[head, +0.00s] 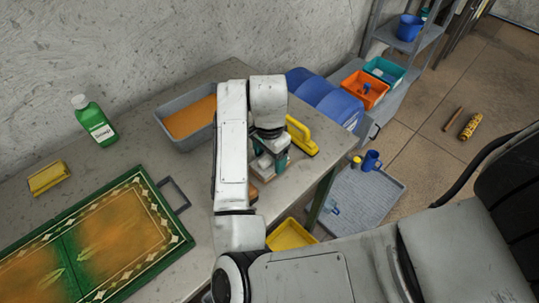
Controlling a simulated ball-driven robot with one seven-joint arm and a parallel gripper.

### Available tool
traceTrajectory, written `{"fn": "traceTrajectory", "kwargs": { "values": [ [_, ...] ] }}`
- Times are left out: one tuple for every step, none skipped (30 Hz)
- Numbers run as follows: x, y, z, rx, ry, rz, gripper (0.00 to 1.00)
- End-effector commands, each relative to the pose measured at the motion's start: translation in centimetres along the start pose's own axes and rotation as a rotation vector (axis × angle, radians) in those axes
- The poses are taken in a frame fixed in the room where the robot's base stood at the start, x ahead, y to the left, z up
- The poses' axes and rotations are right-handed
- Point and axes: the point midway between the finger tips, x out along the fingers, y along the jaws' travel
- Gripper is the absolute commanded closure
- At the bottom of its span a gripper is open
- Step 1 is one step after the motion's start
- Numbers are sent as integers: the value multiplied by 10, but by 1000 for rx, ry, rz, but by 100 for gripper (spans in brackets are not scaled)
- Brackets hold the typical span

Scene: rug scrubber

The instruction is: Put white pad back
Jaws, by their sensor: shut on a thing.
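My gripper (268,168) points down over the right part of the grey table, just left of a yellow handled tool (301,136). It is shut on a small pale block, which I take to be the white pad (262,174). My wrist and arm hide most of the pad, and I cannot tell if it touches the table. A tan piece shows just below it, partly hidden by my arm.
A grey tray of orange liquid (190,118) stands behind my arm. A green bottle (94,121), yellow sponge (48,178) and green-bordered rug (95,245) are on the left. A yellow bin (291,235) is below the table's front edge. Blue bins (330,100) stand beyond its right end.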

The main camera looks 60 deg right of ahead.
Motion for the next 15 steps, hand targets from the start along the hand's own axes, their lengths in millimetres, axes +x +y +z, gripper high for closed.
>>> {"fn": "traceTrajectory", "kwargs": {
  "values": [
    [0, 0, 0, 0, 0, 0, 65],
    [0, 0, 0, 1, 0, 0, 65],
    [0, 0, 0, 1, 0, 0, 65],
    [0, 0, 0, 1, 0, 0, 65],
    [0, 0, 0, 1, 0, 0, 65],
    [2, 0, 0, 1, 0, 0, 65],
    [3, 0, 0, 1, 0, 0, 65],
    [4, 0, 0, 1, 0, 0, 65],
    [3, 0, 0, 1, 0, 0, 24],
    [2, 0, 0, 1, 0, 0, 21],
    [2, 0, 0, 1, 0, 0, 18],
    [2, 0, 0, 1, 0, 0, 14],
    [2, 0, 0, 1, 0, 0, 11],
    [2, 0, 0, 1, 0, 0, 8],
    [2, 0, 0, 1, 0, 0, 5]
  ]
}}
